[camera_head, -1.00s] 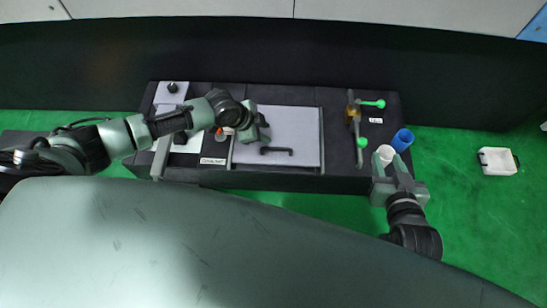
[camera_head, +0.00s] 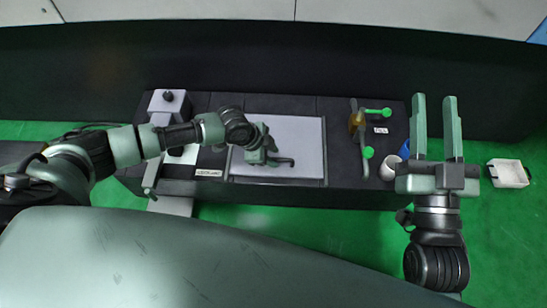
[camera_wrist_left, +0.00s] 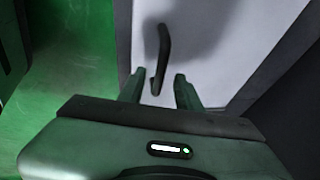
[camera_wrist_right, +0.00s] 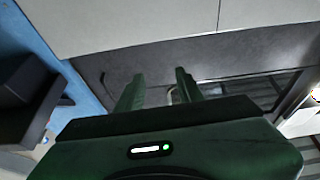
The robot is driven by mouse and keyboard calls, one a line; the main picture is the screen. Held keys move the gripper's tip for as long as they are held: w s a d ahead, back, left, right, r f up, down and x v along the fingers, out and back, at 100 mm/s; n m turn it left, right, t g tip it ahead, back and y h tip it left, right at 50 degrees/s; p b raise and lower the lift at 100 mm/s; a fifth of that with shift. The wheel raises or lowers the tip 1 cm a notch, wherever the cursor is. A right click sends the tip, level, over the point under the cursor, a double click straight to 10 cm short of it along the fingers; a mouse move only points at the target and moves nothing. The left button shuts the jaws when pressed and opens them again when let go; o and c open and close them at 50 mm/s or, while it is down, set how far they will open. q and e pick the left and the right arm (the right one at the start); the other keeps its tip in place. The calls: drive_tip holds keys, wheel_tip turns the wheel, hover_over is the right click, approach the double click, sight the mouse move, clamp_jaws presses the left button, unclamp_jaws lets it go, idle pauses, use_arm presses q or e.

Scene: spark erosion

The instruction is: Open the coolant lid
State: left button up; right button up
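The coolant lid is a flat pale grey panel (camera_head: 303,135) on the dark machine top. A small sign (camera_head: 209,173), too blurred to read here, is at its lower left. The lid's black bar handle (camera_head: 284,162) is near its front edge and partly covered by my left gripper (camera_head: 268,155). In the left wrist view the handle (camera_wrist_left: 163,50) stands on the lid (camera_wrist_left: 205,45), its near end reaching between the fingertips of my left gripper (camera_wrist_left: 158,82). These fingers are apart, with gaps beside the handle. My right gripper (camera_head: 436,100) is open and empty, right of the machine.
A brown valve (camera_head: 357,122) with green-knobbed levers is right of the lid, beside a small label (camera_head: 381,131). A white cup (camera_head: 390,168) and a blue cup (camera_head: 404,149) stand near my right gripper. A white box (camera_head: 509,173) lies on the green floor (camera_head: 500,230).

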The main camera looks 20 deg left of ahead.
use_arm(q)
drive_tip(key=shift+w+d+f, duration=0.2)
drive_tip(key=shift+f, duration=0.4)
use_arm(e)
drive_tip(key=shift+s+r+t, duration=0.3)
drive_tip(key=shift+r+t, duration=0.1)
drive_tip(key=shift+r, duration=0.2)
drive_tip(key=shift+s+r+t, duration=0.25)
drive_tip(key=shift+r+t, duration=0.15)
drive_tip(key=shift+r, duration=0.2)
use_arm(q)
clamp_jaws()
